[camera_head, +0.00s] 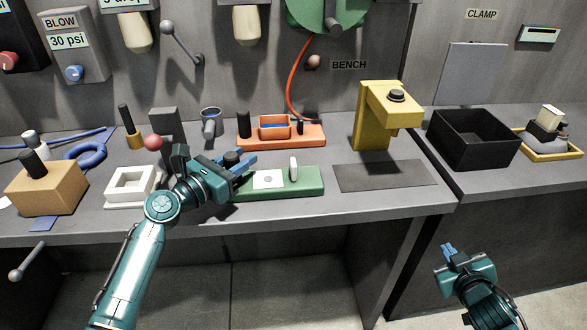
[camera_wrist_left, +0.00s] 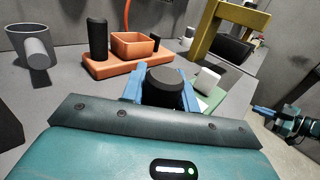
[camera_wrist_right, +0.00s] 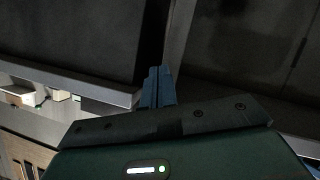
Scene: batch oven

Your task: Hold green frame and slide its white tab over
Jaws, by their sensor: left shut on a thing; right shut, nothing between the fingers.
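The green frame (camera_head: 312,184) lies flat on the bench, with a white plate (camera_head: 268,180) and an upright white tab (camera_head: 293,168) on it. The tab also shows in the left wrist view (camera_wrist_left: 207,80), just beyond the fingers. My left gripper (camera_head: 240,162) is at the frame's left end, its blue fingers shut on a black knob (camera_wrist_left: 165,86) that stands there. The knob's foot is hidden by the gripper. My right gripper (camera_head: 448,252) is shut and empty, low in front of the bench and well apart from the frame.
An orange holder (camera_head: 300,138) stands behind the frame. A yellow press (camera_head: 372,125) and a dark mat (camera_head: 385,175) are to the right. A white square frame (camera_head: 130,187) and a cardboard-coloured box (camera_head: 45,190) are left. A black bin (camera_head: 470,145) stands far right.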

